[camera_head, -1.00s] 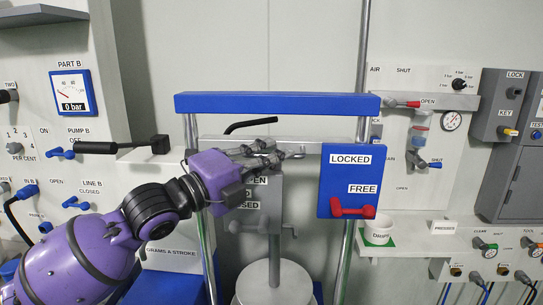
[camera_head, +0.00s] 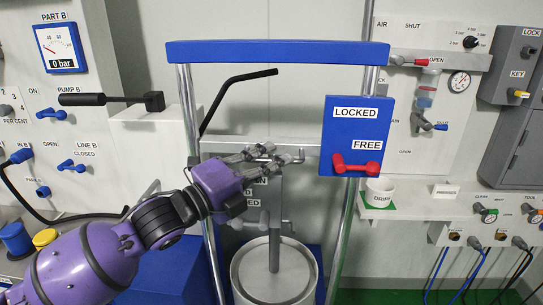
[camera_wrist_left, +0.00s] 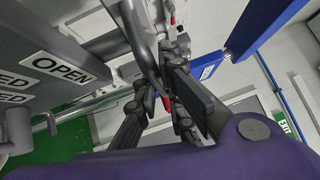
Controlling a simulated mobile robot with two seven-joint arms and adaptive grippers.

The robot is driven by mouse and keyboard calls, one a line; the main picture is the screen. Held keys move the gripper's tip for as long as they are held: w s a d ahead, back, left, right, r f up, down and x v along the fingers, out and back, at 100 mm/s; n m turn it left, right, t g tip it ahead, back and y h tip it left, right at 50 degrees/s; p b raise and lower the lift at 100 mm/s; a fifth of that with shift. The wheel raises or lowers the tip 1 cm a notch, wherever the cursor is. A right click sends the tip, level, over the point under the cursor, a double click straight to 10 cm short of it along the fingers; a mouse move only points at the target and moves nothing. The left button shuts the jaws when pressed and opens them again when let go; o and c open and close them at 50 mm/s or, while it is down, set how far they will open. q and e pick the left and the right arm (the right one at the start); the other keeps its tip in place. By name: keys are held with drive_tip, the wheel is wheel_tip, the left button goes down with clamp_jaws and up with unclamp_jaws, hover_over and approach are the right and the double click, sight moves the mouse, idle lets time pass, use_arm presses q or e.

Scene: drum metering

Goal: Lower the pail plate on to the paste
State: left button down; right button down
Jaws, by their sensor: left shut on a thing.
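The pail plate (camera_head: 262,277) is a pale grey disc on a thick grey rod (camera_head: 274,240) that hangs from a grey crossbar. It appears within the rim of the pail (camera_head: 236,272); the paste is hidden below it. My left gripper (camera_head: 270,154) is at the crossbar, above the rod. It is shut on a grey handle, which shows between the dark fingers in the left wrist view (camera_wrist_left: 143,42). A grey block (camera_wrist_left: 62,72) labelled OPEN is beside the fingers. My right gripper is not in view.
A blue top beam (camera_head: 270,52) and two bright posts frame the press. A blue panel (camera_head: 340,135) reads LOCKED and FREE, with its red handle (camera_head: 357,170) beside FREE. A white cup (camera_head: 379,191) stands on the right shelf.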

use_arm(q)
drive_tip(key=c, duration=1.9)
unclamp_jaws()
drive_tip(key=shift+f, duration=0.15)
drive_tip(key=shift+o, duration=0.3)
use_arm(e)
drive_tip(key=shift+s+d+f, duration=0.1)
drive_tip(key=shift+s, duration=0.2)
use_arm(q)
drive_tip(key=v, duration=1.2)
